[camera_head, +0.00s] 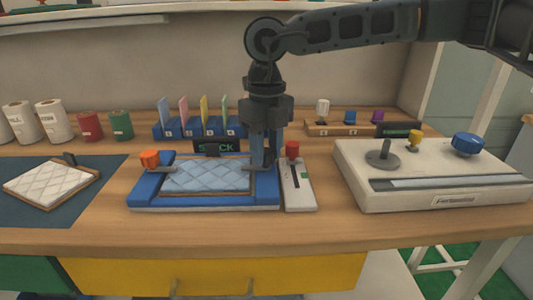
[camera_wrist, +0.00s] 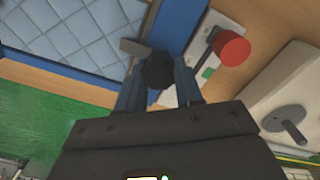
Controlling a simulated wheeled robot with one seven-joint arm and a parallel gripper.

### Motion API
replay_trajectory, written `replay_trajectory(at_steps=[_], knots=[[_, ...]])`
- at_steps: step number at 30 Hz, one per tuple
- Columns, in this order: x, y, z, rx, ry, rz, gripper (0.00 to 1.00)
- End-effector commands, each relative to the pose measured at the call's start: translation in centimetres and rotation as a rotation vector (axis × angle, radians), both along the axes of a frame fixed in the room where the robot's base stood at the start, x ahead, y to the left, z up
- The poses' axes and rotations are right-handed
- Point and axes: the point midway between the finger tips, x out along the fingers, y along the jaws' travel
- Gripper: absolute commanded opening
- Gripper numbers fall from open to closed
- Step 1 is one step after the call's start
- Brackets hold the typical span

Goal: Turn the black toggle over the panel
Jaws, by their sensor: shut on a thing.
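The blue quilted panel (camera_head: 205,174) lies in a blue and wooden frame (camera_head: 205,207) on the table; it also shows at the upper left of the wrist view (camera_wrist: 80,32). My gripper (camera_head: 264,160) is lowered at the frame's right side. In the wrist view my gripper (camera_wrist: 160,78) is shut on the black toggle (camera_wrist: 157,68), its dark knob between the fingers. A grey tab (camera_wrist: 131,47) reaches from the knob to the panel's edge. In the head view my fingers mostly hide the black knob. An orange-knobbed toggle (camera_head: 150,157) stands at the frame's left side.
A white box with a red knob (camera_head: 292,150) stands close at my gripper's right. A larger white machine (camera_head: 435,180) is farther right. Coloured cards (camera_head: 204,110) stand in a blue rack behind. A wooden tray with a white pad (camera_head: 50,183) lies on a dark mat at left.

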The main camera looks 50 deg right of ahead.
Motion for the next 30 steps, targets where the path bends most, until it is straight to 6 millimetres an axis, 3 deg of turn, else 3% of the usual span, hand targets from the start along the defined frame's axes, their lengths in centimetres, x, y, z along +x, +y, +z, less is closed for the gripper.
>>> replay_trajectory(at_steps=[14, 15, 22, 30], knots=[[0.03, 0.02, 0.06, 0.001, 0.0, -0.012, 0.05], [0.03, 0.02, 0.06, 0.001, 0.0, -0.012, 0.39], [0.02, 0.02, 0.03, 0.001, 0.0, -0.011, 0.61], [0.02, -0.01, 0.23, 0.0, -0.001, -0.011, 0.61]])
